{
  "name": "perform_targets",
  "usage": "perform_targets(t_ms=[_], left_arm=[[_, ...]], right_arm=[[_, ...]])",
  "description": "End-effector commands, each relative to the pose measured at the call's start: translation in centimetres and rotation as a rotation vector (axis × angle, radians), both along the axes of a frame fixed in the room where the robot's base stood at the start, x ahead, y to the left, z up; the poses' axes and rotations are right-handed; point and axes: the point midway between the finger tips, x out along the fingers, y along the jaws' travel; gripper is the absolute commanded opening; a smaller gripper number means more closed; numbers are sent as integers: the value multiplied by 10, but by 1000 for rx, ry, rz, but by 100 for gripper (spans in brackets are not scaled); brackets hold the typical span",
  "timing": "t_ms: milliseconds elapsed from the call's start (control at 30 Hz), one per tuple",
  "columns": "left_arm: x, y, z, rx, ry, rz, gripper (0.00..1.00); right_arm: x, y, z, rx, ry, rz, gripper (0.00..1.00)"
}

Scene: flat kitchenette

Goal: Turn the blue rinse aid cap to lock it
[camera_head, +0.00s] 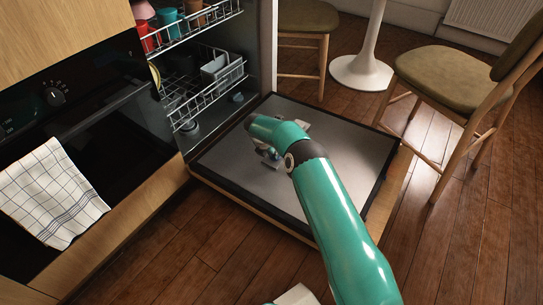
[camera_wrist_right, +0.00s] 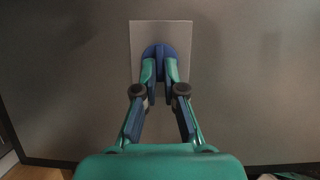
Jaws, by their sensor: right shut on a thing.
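The blue rinse aid cap (camera_wrist_right: 160,52) shows in the right wrist view, set in a light grey plate (camera_wrist_right: 139,32) on the inner face of the open dishwasher door (camera_head: 345,165). My right gripper (camera_wrist_right: 160,76) points down at the door, and its two fingers are shut on the cap's raised grip from both sides. The cap's lower part is partly covered by the fingertips. In the head view my teal right arm hides the cap, and the right gripper (camera_head: 270,155) shows only in part. My left gripper is not in view.
The dishwasher's racks (camera_head: 205,75) hold cups and stand behind the door. An oven with a checked towel (camera_head: 50,190) on its handle is at the left. A chair (camera_head: 455,80) and a white table base (camera_head: 362,70) stand beyond the door.

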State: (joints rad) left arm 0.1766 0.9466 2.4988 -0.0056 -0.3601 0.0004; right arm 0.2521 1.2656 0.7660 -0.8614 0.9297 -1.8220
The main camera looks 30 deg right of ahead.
Motion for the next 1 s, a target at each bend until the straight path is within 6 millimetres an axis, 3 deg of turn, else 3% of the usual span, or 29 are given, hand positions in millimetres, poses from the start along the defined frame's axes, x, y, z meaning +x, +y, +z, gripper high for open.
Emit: perform_targets(t_ms=[33,600,633,767,1000], left_arm=[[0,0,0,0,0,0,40],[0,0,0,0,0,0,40],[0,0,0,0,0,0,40],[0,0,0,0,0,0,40],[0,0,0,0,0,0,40]], right_arm=[[-2,-9,1,-12,0,-27,0],[-2,-9,2,-14,3,-71,0],[-2,-9,2,-14,3,-71,13],[-2,-8,1,-12,3,-70,33],[-1,-5,1,-9,2,-64,33]])
